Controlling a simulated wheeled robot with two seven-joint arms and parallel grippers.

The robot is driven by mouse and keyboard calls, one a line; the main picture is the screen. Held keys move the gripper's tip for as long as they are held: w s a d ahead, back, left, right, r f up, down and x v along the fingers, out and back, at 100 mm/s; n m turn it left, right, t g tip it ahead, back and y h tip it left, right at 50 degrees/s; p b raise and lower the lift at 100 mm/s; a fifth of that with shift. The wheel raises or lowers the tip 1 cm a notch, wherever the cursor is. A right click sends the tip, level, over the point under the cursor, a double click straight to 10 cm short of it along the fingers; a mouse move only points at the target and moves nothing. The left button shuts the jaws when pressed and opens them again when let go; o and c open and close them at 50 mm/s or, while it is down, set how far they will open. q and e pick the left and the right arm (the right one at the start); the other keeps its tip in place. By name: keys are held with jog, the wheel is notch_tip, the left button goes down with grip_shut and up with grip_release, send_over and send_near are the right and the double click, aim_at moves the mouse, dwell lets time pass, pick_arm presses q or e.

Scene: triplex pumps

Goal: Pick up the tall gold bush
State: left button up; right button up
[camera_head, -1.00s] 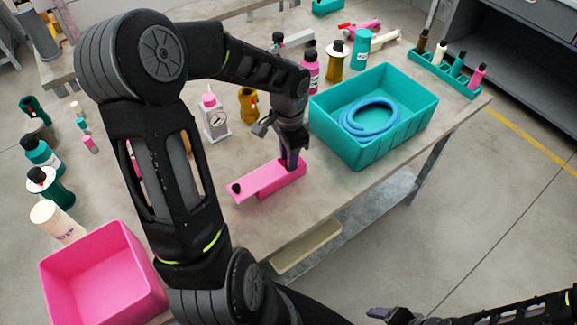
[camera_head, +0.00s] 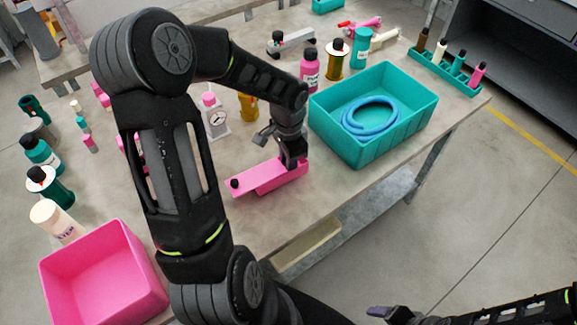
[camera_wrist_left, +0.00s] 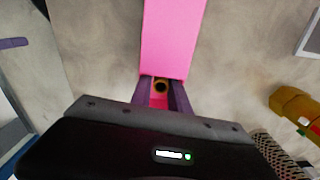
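My left gripper (camera_head: 291,163) is down at the right end of that pink block (camera_head: 258,180) in the head view, where the arm and fingers hide the bush. Whether the fingers press on the bush cannot be made out. My right gripper (camera_head: 388,313) is at the bottom edge, away from the table, only partly seen.
A teal bin (camera_head: 345,148) holding a blue hose ring (camera_head: 370,118) stands close right of my left gripper. A yellow fitting (camera_head: 247,107) and a gauge (camera_head: 217,122) stand behind it. A pink bin (camera_head: 100,275) is at the front left. Several bottles line the table.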

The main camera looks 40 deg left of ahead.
pick_arm(q)
jog(key=shift+s+d+f, duration=0.15)
jog(key=shift+s+f, duration=0.05)
jog(key=shift+f, duration=0.05)
grip_shut()
jog(key=r, duration=1)
jog(key=shift+w+r, duration=0.2)
jog(key=shift+r, duration=0.05)
jog(key=shift+b, duration=0.3)
